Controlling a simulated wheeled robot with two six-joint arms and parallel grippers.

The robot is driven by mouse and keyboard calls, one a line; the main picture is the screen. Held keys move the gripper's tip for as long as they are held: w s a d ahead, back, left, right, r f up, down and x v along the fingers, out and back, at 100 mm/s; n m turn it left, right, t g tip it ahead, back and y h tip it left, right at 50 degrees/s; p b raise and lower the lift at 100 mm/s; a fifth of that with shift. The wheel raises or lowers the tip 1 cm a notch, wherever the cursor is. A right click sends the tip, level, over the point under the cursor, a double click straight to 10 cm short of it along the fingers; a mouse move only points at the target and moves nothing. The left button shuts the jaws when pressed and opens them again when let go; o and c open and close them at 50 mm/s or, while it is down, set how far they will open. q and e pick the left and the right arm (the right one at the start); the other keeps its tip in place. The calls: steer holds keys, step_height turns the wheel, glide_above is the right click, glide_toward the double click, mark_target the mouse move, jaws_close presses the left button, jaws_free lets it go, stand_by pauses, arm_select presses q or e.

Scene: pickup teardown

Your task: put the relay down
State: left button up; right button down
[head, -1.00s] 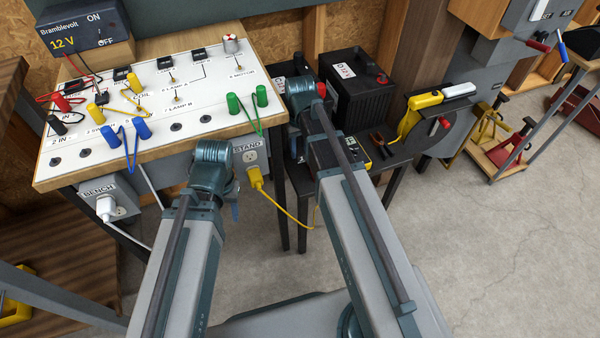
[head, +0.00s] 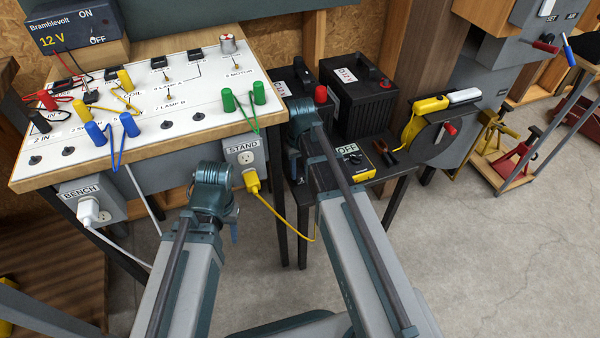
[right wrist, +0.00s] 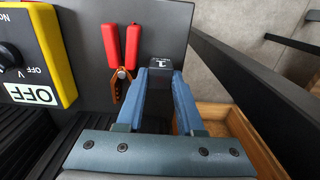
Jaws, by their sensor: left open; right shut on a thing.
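The relay (right wrist: 160,74), a small black block with a white "1" mark, is between the blue fingertips of my right gripper (right wrist: 162,80) in the right wrist view. That gripper is shut on it. In the head view my right arm hides the relay and the gripper's fingers. My left gripper (head: 235,222) is only partly visible beside its wrist, in front of the bench; it is open and appears empty.
The white test panel (head: 200,98) with coloured plugs is at left. A yellow cord (head: 283,222) hangs from the STAND outlet. Open floor is at right.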

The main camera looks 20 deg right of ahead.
mark_target(300, 173)
steer(key=shift+f, duration=0.15)
steer(key=c, duration=0.8)
jaws_free()
steer(key=shift+o, duration=0.2)
step_height(300, 173, up, 12)
steer(key=p, duration=1.2)
steer(key=shift+r, duration=0.2)
